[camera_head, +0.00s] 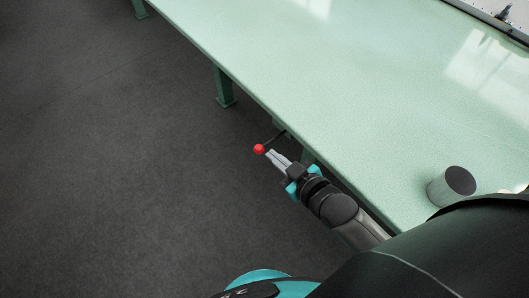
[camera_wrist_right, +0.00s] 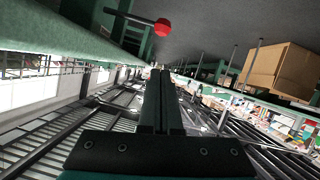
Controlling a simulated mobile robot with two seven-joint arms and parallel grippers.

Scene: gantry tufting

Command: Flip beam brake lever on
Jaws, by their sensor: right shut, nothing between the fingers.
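The brake lever is a thin dark rod with a red ball knob (camera_head: 259,149), sticking out from below the front edge of the green table. In the right wrist view the red knob (camera_wrist_right: 162,27) is at the top, just beyond the fingertips, with its dark rod (camera_wrist_right: 130,17) running left to a green post. My right gripper (camera_head: 272,155) is shut and empty, its fingertips close beside the knob. In the right wrist view the shut fingers (camera_wrist_right: 160,75) point up toward the knob. Whether they touch it I cannot tell. My left gripper is not in view.
The long pale green table (camera_head: 330,75) fills the upper right, with green legs (camera_head: 223,88) below its edge. A grey cylinder (camera_head: 452,186) stands on it at the right. Dark floor at the left is clear. Cardboard boxes (camera_wrist_right: 281,70) show in the wrist view.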

